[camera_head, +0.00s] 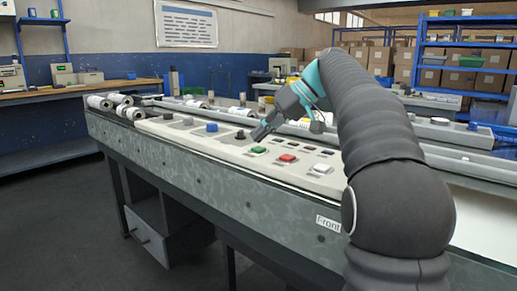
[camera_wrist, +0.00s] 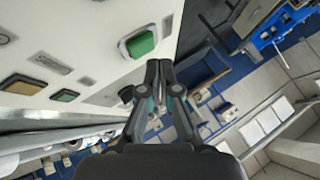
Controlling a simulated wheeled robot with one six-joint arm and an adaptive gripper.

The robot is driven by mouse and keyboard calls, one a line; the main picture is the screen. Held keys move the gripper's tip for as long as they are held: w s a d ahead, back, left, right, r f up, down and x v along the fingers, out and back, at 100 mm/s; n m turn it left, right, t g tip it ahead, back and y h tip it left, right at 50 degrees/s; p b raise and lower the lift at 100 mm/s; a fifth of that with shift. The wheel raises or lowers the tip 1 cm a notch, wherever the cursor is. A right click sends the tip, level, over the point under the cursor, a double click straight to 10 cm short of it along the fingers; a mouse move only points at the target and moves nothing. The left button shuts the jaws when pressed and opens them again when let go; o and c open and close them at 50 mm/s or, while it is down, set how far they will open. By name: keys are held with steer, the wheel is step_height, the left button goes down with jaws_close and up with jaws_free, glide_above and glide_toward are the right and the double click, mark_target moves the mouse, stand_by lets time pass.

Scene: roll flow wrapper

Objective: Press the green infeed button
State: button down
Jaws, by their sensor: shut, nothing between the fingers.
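The green button (camera_head: 258,150) sits on the pale control panel along the machine's front edge. It also shows in the wrist view as a green square (camera_wrist: 140,44) in a pale frame, near the top centre. My gripper (camera_head: 259,131) is just above and beside the green button in the head view, its fingers pointing down at the panel. In the wrist view my gripper (camera_wrist: 160,68) is shut and empty, its tips below and right of the green button. Whether the tips touch the panel cannot be told.
A red button (camera_head: 287,158) and a white button (camera_head: 321,168) lie to the right of the green one. A blue knob (camera_head: 212,127) and a black knob (camera_head: 240,135) are to its left. Rolls (camera_head: 100,102) lie at the machine's left end.

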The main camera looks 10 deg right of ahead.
steer(key=shift+f, duration=0.1)
stand_by(0.3)
steer(key=shift+f, duration=0.3)
